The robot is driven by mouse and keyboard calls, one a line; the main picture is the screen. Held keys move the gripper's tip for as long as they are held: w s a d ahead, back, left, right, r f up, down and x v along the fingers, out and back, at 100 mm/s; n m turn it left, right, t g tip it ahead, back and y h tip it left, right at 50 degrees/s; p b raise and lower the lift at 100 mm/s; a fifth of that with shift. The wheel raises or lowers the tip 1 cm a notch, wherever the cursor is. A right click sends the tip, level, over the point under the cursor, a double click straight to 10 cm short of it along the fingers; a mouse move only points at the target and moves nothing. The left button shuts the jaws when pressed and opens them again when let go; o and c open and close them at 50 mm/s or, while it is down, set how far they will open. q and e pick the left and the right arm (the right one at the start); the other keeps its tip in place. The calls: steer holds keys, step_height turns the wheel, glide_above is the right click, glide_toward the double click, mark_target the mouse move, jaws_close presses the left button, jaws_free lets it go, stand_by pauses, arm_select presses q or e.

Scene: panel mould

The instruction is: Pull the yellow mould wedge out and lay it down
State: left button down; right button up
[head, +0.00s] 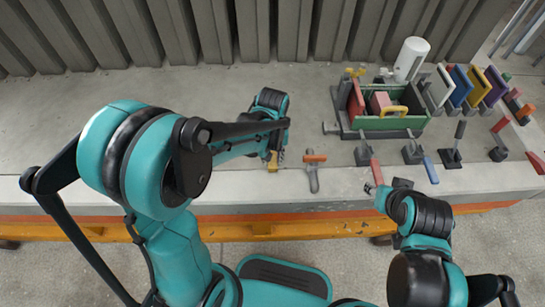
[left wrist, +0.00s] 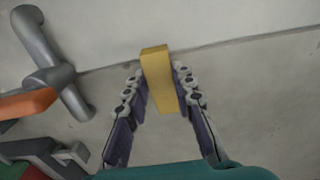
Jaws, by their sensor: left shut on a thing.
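The yellow mould wedge (head: 272,162) is held by my left gripper (head: 271,153) over the front of the grey table, left of the green-walled mould. In the left wrist view the wedge (left wrist: 158,75) is a plain yellow block between the two fingers of my left gripper (left wrist: 161,88), which are shut on it. The picture does not settle whether its lower end touches the table. The mould (head: 390,123) stands apart to the right, with a red block and a yellow handle in it. My right gripper (head: 373,187) is low at the table's front edge, its fingers too small to read.
An orange-and-grey tool (head: 314,160) lies just right of my left gripper. Several dark-based tools stand right of it, with coloured panels (head: 478,85) and a white cylinder (head: 411,58) behind. The table (head: 130,125) is clear on the left; a corrugated wall closes the back.

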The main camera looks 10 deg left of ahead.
arm_select(q)
steer(key=c, duration=1.2)
jaws_free()
step_height(320, 180, up, 12)
steer(key=s+a+m+t, duration=0.1)
steer(key=s+a+t, duration=0.1)
steer(key=s, duration=0.1)
steer(key=s+a+m+t, duration=0.1)
steer(key=s+t, duration=0.1)
steer(key=s, duration=0.1)
steer(key=s+a+m+t, duration=0.1)
steer(key=s+a+t, duration=0.1)
steer(key=s+t, duration=0.1)
steer(key=shift+s+a+r, duration=0.15)
steer(key=shift+s+a, duration=0.15)
steer(key=shift+s, duration=0.2)
